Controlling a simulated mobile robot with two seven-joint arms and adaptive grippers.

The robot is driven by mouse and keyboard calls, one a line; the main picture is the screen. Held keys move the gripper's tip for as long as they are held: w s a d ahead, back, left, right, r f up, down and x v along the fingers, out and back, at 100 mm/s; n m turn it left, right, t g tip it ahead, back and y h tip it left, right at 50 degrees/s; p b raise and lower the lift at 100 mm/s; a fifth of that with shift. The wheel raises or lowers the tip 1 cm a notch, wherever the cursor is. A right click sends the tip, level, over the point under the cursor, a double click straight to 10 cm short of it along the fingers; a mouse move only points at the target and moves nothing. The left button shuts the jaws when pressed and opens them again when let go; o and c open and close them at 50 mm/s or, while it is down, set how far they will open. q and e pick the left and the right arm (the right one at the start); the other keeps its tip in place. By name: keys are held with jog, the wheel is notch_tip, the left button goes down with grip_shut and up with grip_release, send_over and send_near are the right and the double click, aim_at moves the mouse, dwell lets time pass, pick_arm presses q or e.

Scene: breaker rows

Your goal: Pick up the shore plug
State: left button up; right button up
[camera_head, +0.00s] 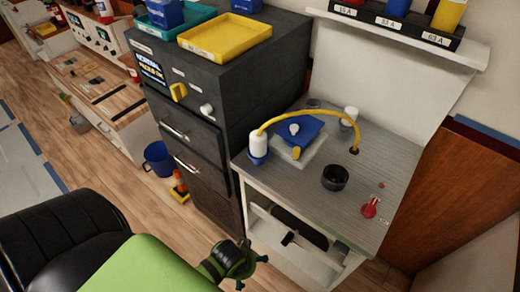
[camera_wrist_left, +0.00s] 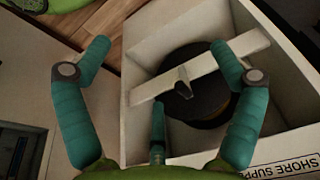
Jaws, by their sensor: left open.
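A white plug with a blue lower end (camera_head: 258,146) stands upright at the left edge of the grey worktop (camera_head: 390,185); it looks like the shore plug. A yellow cable (camera_head: 310,114) arches from its top to a hole in the worktop. A blue socket-like unit with a yellow flap (camera_head: 296,132) sits on a pale plate beside it. My left gripper (camera_head: 253,262) is open and empty, low in front of the cabinet and apart from the plug. In the left wrist view its spread fingers (camera_wrist_left: 160,48) face an open compartment. The right gripper is not in view.
The compartment (camera_wrist_left: 250,15), labelled "SHORE SUPP…", holds a round black object (camera_wrist_left: 200,100) behind a pale bar with a dark knob (camera_wrist_left: 182,90). A black cup (camera_head: 335,178) and a red item (camera_head: 370,207) stand on the worktop. A dark drawer cabinet (camera_head: 225,110) rises at left.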

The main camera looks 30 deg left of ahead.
pick_arm(q)
notch_tip(320, 180, up, 8)
jog(key=w+t, duration=0.1)
jog(key=w, duration=0.1)
jog(key=t+h, duration=0.3)
jog(key=t, duration=0.6)
send_near(255, 151)
jog(key=shift+m, duration=0.4)
jog(key=x, duration=0.2)
jog(key=f+x, duration=0.1)
jog(key=x, duration=0.2)
jog(key=shift+f+b, duration=0.15)
jog(key=shift+b, duration=0.25)
jog(key=shift+w, duration=0.35)
jog(key=p+x, duration=0.1)
jog(key=x, duration=0.2)
jog(key=r+p+x, duration=0.1)
jog(key=x, duration=0.1)
jog(key=shift+w+d+f, duration=0.15)
jog(key=shift+w, duration=0.4)
jog(key=shift+w+d+f, duration=0.15)
jog(key=shift+w+f, duration=0.1)
jog(key=shift+w, duration=0.05)
jog(key=c, duration=1.7)
jog(key=shift+r, duration=0.1)
